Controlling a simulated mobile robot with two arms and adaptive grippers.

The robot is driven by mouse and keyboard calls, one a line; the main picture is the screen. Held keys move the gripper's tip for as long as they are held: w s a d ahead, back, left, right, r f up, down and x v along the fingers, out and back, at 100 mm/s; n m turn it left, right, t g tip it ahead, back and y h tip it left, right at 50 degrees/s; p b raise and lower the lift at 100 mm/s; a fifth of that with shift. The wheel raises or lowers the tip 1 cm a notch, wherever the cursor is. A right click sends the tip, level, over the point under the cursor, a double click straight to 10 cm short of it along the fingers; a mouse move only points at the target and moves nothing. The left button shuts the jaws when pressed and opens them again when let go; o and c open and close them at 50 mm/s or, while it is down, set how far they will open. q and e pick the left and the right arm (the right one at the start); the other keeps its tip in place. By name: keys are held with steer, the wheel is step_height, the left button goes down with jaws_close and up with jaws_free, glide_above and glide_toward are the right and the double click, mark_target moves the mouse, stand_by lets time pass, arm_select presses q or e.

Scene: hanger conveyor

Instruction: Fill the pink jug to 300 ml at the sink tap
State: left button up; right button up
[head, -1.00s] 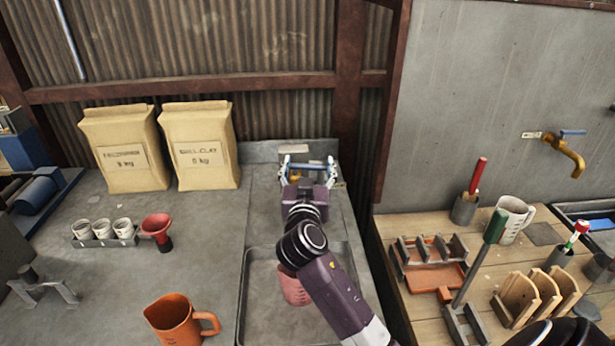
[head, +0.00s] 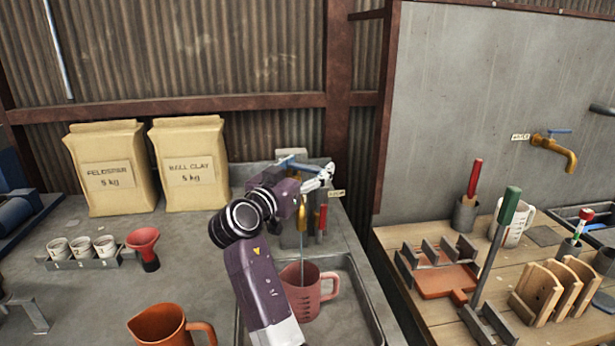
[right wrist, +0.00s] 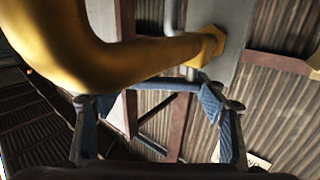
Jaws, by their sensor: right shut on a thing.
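The pink jug (head: 320,300) stands upright in the sink basin (head: 352,268), its handle to the right. The brass sink tap (head: 303,222) is above it, and a thin stream runs down from the spout into the jug. Its level and marks cannot be read. My right gripper (head: 308,172) is at the top of the tap, shut on the blue tap lever (head: 290,163). In the right wrist view the lever (right wrist: 165,87) lies between the fingers, with the brass spout (right wrist: 130,65) large in front. My left gripper is not in view.
An orange jug (head: 165,326) stands left of the sink. A wooden bench (head: 405,280) with tools and a second brass tap (head: 556,150) are at the right.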

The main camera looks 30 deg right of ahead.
stand_by(0.4)
steer(key=o, duration=1.7)
steer(key=shift+a, duration=0.1)
steer(key=shift+r, duration=0.1)
step_height(320, 180, up, 10)
steer(key=shift+f, duration=0.1)
